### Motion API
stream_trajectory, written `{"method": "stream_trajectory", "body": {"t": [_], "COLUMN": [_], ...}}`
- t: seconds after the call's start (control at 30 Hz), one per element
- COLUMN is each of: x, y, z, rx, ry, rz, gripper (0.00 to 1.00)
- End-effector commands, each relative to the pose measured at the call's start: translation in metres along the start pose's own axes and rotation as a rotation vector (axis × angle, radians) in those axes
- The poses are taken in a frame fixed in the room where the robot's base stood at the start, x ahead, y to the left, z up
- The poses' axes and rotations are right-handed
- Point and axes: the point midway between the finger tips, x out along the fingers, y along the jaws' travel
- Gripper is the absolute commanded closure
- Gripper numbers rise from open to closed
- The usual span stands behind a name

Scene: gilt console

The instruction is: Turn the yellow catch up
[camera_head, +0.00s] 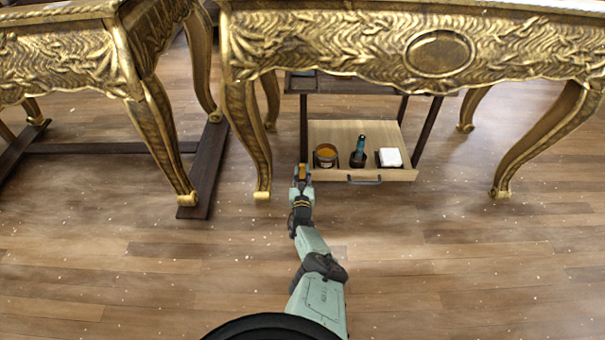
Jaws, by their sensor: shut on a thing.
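My gripper (302,173) is at the front left corner of the light wooden drawer or tray under the right gilt console. Something yellow-orange (302,169) shows between its fingers, apparently the yellow catch, and the gripper is shut on it. The fingers and the arm hide most of the catch, so I cannot tell its angle. The drawer (338,133) has a dark handle (364,181) on its front, to the right of my gripper.
In the drawer are a round tin (326,155), a dark bottle (359,150) and a white block (391,157). The right console (440,54) stands over it, its front left leg (252,140) close by my gripper. Another gilt console (62,62) stands left. The floor in front is clear.

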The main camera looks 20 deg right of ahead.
Motion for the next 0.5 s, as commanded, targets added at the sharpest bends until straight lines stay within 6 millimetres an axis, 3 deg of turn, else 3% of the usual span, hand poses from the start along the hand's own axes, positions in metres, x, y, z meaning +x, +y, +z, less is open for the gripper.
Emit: {"method": "stream_trajectory", "body": {"t": [0.23,0.27,0.5], "x": [-0.0001,-0.0001,-0.0001], "y": [0.001,0.0011,0.0007], "z": [-0.0003,-0.0003,-0.0002], "rx": [-0.003,-0.003,-0.001], "ry": [0.001,0.001,0.001], "rz": [0.003,0.003,0.002], "gripper": [1.0,0.78,0.62]}}
